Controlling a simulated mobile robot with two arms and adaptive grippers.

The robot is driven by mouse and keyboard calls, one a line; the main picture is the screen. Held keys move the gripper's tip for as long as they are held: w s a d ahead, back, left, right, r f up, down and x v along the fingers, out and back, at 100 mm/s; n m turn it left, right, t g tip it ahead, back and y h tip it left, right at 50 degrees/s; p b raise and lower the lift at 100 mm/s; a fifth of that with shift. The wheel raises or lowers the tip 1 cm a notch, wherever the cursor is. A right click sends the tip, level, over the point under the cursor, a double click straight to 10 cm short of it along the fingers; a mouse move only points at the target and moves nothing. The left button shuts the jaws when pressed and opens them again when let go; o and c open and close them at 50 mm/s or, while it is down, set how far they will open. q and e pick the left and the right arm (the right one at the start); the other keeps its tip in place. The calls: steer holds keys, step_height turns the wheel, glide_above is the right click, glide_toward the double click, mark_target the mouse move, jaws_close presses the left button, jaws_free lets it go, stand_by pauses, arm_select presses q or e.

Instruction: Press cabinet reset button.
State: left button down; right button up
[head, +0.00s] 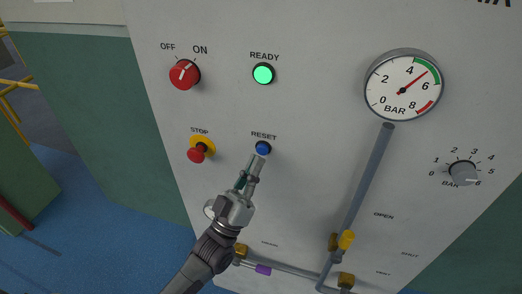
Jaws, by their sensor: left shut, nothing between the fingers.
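The blue reset button (263,148) sits on the pale cabinet front (320,190), under the label RESET. My left gripper (256,160) is shut and empty. Its fingertips are just below the button in the picture and appear to overlap its lower edge; I cannot tell whether they touch it. Above the button, the READY lamp (263,74) glows green. My right gripper is not in view.
A red stop button (196,154) on a yellow base and a red OFF/ON switch (184,74) are to the left.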

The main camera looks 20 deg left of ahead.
arm_select(q)
steer(key=s+p, duration=0.1)
steer(key=s, duration=0.5)
steer(key=shift+a, duration=0.1)
stand_by(0.6)
